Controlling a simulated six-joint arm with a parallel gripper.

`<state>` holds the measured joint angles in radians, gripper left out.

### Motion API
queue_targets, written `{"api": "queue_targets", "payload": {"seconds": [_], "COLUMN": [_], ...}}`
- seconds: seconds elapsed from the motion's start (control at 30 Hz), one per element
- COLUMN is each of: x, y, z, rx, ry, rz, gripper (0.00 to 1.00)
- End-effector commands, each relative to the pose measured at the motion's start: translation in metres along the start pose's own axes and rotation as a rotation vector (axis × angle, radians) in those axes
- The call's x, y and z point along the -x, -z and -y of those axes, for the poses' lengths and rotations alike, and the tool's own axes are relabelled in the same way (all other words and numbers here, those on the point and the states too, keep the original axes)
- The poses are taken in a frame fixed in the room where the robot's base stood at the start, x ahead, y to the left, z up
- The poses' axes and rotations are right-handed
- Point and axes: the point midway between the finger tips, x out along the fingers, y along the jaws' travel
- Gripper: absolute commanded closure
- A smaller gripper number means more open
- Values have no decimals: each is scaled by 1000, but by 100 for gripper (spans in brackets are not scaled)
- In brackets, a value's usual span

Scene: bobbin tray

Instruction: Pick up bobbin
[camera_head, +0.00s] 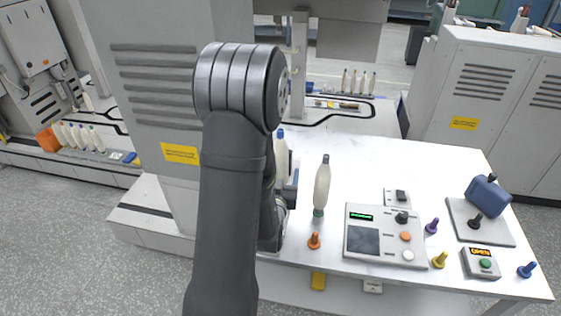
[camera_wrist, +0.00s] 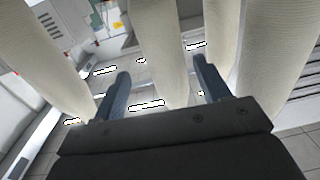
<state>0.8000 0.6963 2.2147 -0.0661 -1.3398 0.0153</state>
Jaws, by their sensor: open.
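A cream bobbin (camera_head: 322,186) with a dark top and green foot stands upright near the front of the white table, right of my arm. A second cream bobbin (camera_head: 281,160) with a blue tip is partly hidden behind my arm. My gripper is mostly hidden behind the arm in the head view. In the wrist view, my gripper (camera_wrist: 160,66) is open, with a blue finger on either side of a cream bobbin (camera_wrist: 160,35). Contact does not show. More cream bobbins stand at the left (camera_wrist: 50,55) and right (camera_wrist: 222,35) of the fingers.
On the table (camera_head: 395,165) are an orange peg (camera_head: 314,241), a control box (camera_head: 385,236), purple (camera_head: 431,226) and yellow (camera_head: 440,260) pegs, a small box reading OPEN (camera_head: 481,263) and a blue device (camera_head: 487,194). A grey machine cabinet (camera_head: 155,80) rises behind my arm.

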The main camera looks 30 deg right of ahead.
Motion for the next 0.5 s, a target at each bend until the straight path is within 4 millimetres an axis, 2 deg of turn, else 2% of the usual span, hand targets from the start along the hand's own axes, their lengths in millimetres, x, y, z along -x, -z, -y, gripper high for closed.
{"api": "queue_targets", "payload": {"seconds": [0.23,0.5], "x": [-18,-56], "y": [0,-1], "z": [2,8], "rx": [0,0], "ry": [0,-1], "rz": [-2,-2], "gripper": [31,31]}}
